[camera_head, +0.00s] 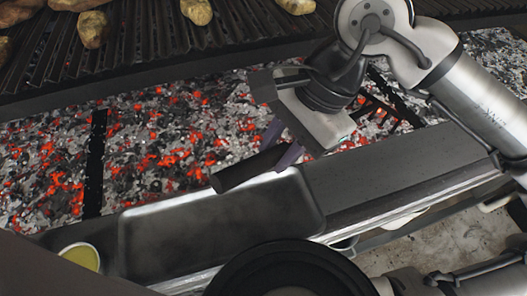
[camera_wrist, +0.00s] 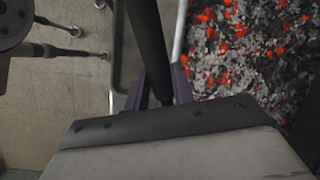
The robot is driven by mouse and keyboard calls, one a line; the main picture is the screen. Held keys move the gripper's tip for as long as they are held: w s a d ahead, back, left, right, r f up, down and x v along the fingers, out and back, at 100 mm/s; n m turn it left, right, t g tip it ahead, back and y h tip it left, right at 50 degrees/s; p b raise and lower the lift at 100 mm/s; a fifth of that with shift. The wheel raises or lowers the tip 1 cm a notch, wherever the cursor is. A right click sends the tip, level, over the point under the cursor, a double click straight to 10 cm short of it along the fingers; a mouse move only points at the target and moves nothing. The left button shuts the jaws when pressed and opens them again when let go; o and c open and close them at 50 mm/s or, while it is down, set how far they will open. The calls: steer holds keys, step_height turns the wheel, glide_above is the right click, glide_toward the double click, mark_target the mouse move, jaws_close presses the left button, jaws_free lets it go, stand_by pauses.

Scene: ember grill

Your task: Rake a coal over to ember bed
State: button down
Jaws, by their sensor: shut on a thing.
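My gripper (camera_head: 281,146) is shut on the dark round handle of a rake (camera_head: 243,169), above the front ledge. In the wrist view the black handle (camera_wrist: 150,45) runs between the two purple fingers (camera_wrist: 160,90). Dark tines, apparently the rake's head (camera_head: 374,109), show right of my gripper, over the coals; my wrist hides the part between. The ember bed (camera_head: 165,143) is a broad layer of grey ash and glowing orange coals, also in the wrist view (camera_wrist: 235,55). I cannot single out one coal to be raked.
A black divider (camera_head: 95,165) crosses the bed at left, and another dark bar (camera_head: 397,98) is at right. A grill grate (camera_head: 140,35) with several browned food pieces lies behind. A metal tray (camera_head: 170,245) and a yellow-topped round dish (camera_head: 82,256) are in front.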

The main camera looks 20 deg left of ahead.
steer(key=w+d+p, duration=0.2)
steer(key=w+d, duration=0.1)
steer(key=w, duration=0.2)
steer(key=w+d+p, duration=0.2)
steer(key=w+d, duration=0.2)
steer(key=w, duration=0.1)
steer(key=w+d+p, duration=0.1)
steer(key=w+d, duration=0.2)
steer(key=w, duration=0.3)
steer(key=shift+d+r+p, duration=0.15)
steer(key=shift+d+p, duration=0.1)
steer(key=shift+p, duration=0.15)
steer(key=shift+s+a+r, duration=0.4)
steer(key=shift+s+r, duration=0.05)
steer(key=shift+s, duration=0.2)
steer(key=shift+s+a+r, duration=0.45)
steer(key=shift+s+r, duration=0.05)
steer(key=shift+s, duration=0.15)
steer(key=shift+s+a+r, duration=0.4)
steer(key=shift+s+r, duration=0.05)
steer(key=shift+s, duration=0.2)
